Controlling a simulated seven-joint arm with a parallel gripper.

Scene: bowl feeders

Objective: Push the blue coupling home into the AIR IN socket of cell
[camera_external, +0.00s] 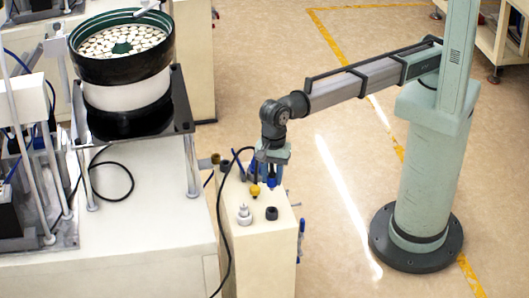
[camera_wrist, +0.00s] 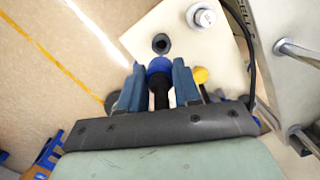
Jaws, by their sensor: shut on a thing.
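The blue coupling (camera_wrist: 160,66) with its dark stem is between the two fingers of my gripper (camera_wrist: 158,82) in the wrist view, and the gripper is shut on it. In the external view my gripper (camera_external: 265,174) points down over the rear part of the cell's cream box, with the blue coupling (camera_external: 271,184) low between its fingers. A dark round fitting with a hole (camera_wrist: 161,43) is just beyond the coupling in the wrist view. No AIR IN label is readable. The coupling's lower end is hidden, so I cannot tell whether it sits in a socket.
On the cream box (camera_external: 262,250) are a yellow knob (camera_external: 254,190), close beside my gripper, a silver fitting (camera_external: 244,214) and a dark fitting (camera_external: 271,213). A black cable (camera_external: 222,225) runs along the left. The bowl feeder (camera_external: 122,75) stands left.

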